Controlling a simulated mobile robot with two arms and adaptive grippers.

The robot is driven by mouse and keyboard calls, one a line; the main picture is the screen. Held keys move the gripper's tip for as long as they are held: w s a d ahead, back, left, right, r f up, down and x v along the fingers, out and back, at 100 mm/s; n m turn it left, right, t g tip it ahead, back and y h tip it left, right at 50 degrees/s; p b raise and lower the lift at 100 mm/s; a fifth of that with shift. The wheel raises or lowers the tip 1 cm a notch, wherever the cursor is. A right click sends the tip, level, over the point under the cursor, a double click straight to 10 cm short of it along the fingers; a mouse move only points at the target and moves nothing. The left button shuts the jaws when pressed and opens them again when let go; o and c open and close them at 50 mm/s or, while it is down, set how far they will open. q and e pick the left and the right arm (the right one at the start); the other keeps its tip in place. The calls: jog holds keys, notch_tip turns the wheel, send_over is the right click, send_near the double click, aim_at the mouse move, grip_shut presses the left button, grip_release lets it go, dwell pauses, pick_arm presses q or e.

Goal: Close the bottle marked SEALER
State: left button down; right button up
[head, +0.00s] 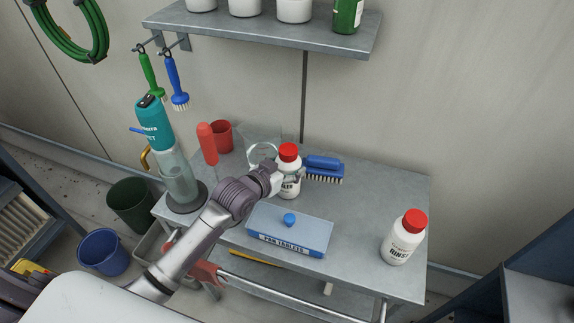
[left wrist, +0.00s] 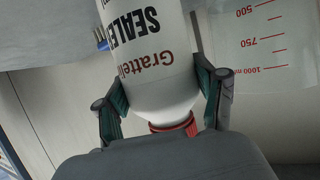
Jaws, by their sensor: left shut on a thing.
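The SEALER bottle (head: 291,188) is white with a red cap (head: 289,150) and stands upright near the middle of the metal table. My left gripper (head: 284,178) reaches it from the left and is shut on its body. My right gripper is not in view.
A clear measuring jug (head: 262,150) and a blue brush (head: 324,168) are close to the bottle. A tablets box (head: 291,232) lies in front. A RINSE bottle (head: 402,240) with a red cap stands at right. The table between is clear.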

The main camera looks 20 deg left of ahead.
pick_arm(q)
jog(key=shift+c, duration=0.5)
grip_release()
jog(key=shift+f, duration=0.1)
jog(key=b+v, duration=0.1)
jog(key=v, duration=1.1)
